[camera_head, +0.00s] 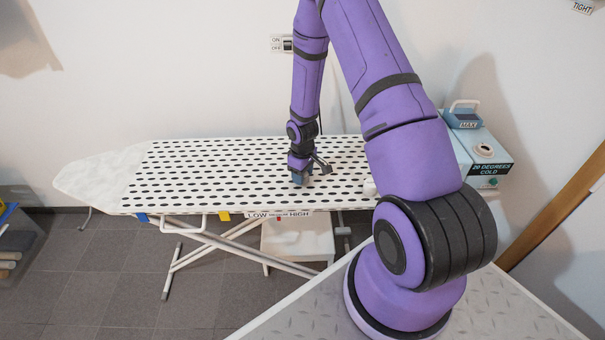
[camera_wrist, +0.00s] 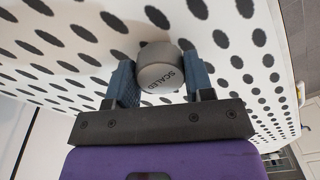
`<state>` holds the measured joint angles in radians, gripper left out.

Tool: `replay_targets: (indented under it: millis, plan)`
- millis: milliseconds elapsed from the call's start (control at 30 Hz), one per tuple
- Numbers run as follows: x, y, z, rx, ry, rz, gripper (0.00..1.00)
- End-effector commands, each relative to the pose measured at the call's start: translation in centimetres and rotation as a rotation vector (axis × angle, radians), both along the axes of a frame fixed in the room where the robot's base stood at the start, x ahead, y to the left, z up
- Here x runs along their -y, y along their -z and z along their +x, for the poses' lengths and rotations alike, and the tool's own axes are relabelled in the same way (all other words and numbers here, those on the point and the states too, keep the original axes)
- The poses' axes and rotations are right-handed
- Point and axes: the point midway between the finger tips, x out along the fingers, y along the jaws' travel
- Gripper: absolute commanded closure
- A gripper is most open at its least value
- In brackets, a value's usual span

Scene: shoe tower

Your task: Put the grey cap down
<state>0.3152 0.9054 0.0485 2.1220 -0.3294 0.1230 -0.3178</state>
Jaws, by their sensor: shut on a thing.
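The grey cap (camera_wrist: 157,72), marked "SCALED", sits between the two blue fingers of my gripper (camera_wrist: 159,78) in the wrist view. The gripper is shut on it. In the head view my gripper (camera_head: 301,178) points down over the middle of the black-dotted ironing board (camera_head: 215,175), low near its surface. The cap is not clearly made out there, hidden by the fingers. I cannot tell whether the cap touches the board.
A small white object (camera_head: 369,187) stands on the board to the right, partly behind my arm. A light-blue appliance (camera_head: 483,155) marked "20 DEGREES COLD" and an iron-like object (camera_head: 463,115) are at the right end. The board's left half is clear.

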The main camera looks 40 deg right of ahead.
Motion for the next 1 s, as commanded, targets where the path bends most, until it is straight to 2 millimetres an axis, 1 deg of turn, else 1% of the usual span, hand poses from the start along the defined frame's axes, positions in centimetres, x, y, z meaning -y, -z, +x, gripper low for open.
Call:
replay_targets:
  millis: [33, 67, 100, 133, 400, 533, 667, 1000]
  plan:
    - [0.0, 0.0, 0.0, 0.0, 0.0, 0.0, 0.45]
    - [0.0, 0.0, 0.0, 0.0, 0.0, 0.0, 0.38]
    - [0.0, 0.0, 0.0, 0.0, 0.0, 0.0, 0.29]
    - [0.0, 0.0, 0.0, 0.0, 0.0, 0.0, 0.27]
    - [0.0, -0.1, 0.0, 0.0, 0.0, 0.0, 0.27]
    - [0.0, -0.8, 0.0, 0.001, 0.0, -0.001, 0.27]
    - [0.0, -2.6, 0.1, 0.004, 0.0, -0.001, 0.27]
    - [0.0, -8.7, 0.1, 0.004, 0.001, -0.001, 0.27]
